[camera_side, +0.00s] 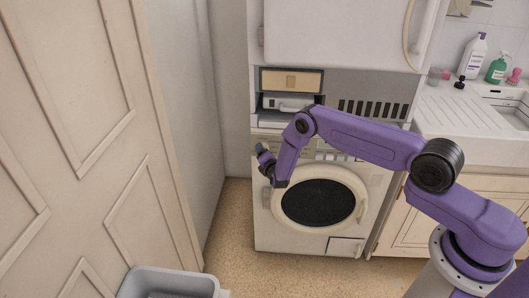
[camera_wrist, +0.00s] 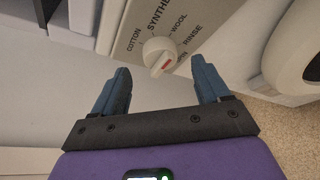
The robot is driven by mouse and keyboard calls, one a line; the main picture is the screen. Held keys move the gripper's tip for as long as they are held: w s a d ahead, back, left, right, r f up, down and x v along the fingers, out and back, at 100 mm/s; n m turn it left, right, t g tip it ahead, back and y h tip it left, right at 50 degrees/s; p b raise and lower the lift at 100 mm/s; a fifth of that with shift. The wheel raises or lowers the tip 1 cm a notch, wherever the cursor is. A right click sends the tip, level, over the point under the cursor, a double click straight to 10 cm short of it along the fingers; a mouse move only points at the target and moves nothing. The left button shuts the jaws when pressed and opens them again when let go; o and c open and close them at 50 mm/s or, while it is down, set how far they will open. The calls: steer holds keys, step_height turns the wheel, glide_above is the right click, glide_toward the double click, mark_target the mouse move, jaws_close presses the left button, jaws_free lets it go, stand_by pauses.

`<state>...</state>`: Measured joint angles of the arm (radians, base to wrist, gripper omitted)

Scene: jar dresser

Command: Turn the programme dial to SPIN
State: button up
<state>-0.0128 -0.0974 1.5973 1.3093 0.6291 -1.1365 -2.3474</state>
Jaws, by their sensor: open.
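The programme dial (camera_wrist: 158,53) is a white round knob with a red mark on its grip, on the washing machine's control panel in the wrist view. The labels COTTON, SYNTHE…, WOOL and RINSE curve around it. Part of another label shows below RINSE, beside the knob. The red mark lies on the lower right of the knob; I cannot tell exactly which label it points to. My gripper (camera_wrist: 160,66) is open and empty, its two blue fingers apart on either side of the knob in the picture. My gripper (camera_side: 263,160) hides the dial in the side view.
The washing machine (camera_side: 268,225) has a round dark door (camera_side: 318,203). A shelf with a drawer (camera_side: 291,81) stands above it. A sink counter (camera_side: 460,120) with bottles is at the right, a panelled door (camera_side: 80,140) at the left and a grey bin (camera_side: 170,280) in front.

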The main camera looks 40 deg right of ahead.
steer(key=shift+x, duration=1.65)
steer(key=c, duration=1)
steer(key=shift+c, duration=0.2)
steer(key=shift+s, duration=0.1)
steer(key=m+t, duration=0.1)
steer(key=m, duration=0.2)
steer(key=m+t, duration=0.1)
steer(key=m, duration=0.2)
steer(key=f+m+t, duration=0.1)
steer(key=m+t, duration=0.1)
steer(key=m, duration=0.2)
steer(key=shift+f+h, duration=0.1)
steer(key=shift+h, duration=0.3)
steer(key=shift+m, duration=0.3)
